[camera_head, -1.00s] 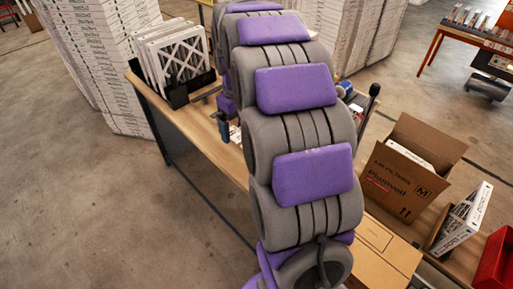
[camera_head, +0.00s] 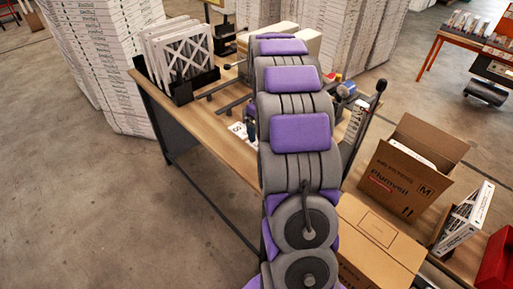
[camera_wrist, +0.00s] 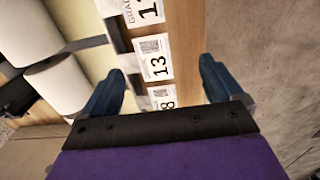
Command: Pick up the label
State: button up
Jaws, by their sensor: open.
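Several white printed labels lie in a row along the wooden table edge in the wrist view. The label marked 13 (camera_wrist: 154,67) sits between my open fingers. Another label (camera_wrist: 145,10) is beyond it, and a label ending in 8 (camera_wrist: 162,101) is nearer, partly hidden by my gripper mount. My gripper (camera_wrist: 160,72) is open and empty, its blue fingers either side of the row. I cannot tell its height above the labels. In the head view, white labels (camera_head: 238,131) show on the table beside my arm, which hides most of my gripper.
The wooden table (camera_head: 205,122) holds framed filters in a black rack (camera_head: 180,58). White rolls (camera_wrist: 57,85) lie left of the labels in the wrist view. An open carton (camera_head: 400,185) and a closed carton (camera_head: 380,245) stand at right. Floor at left is clear.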

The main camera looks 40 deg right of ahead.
jog(key=d+f, duration=0.2)
jog(key=f, duration=0.1)
jog(key=shift+d+f, duration=0.1)
jog(key=shift+f, duration=0.15)
jog(key=shift+d+f+b, duration=0.35)
jog(key=shift+d+f, duration=0.1)
jog(key=shift+d, duration=0.05)
jog(key=f, duration=0.1)
jog(key=a+f+b, duration=0.1)
jog(key=a+f, duration=0.1)
jog(key=f, duration=0.1)
jog(key=shift+w+a+b, duration=0.1)
jog(key=shift+a+b, duration=0.15)
jog(key=shift+b, duration=0.05)
jog(key=shift+d, duration=0.5)
jog(key=shift+d+f, duration=0.2)
jog(key=shift+d, duration=0.25)
jog(key=shift+c, duration=2)
jog(key=shift+a+r, duration=0.1)
jog(key=shift+a, duration=0.65)
jog(key=c, duration=0.5)
jog(key=shift+d, duration=0.15)
jog(key=shift+c, duration=0.2)
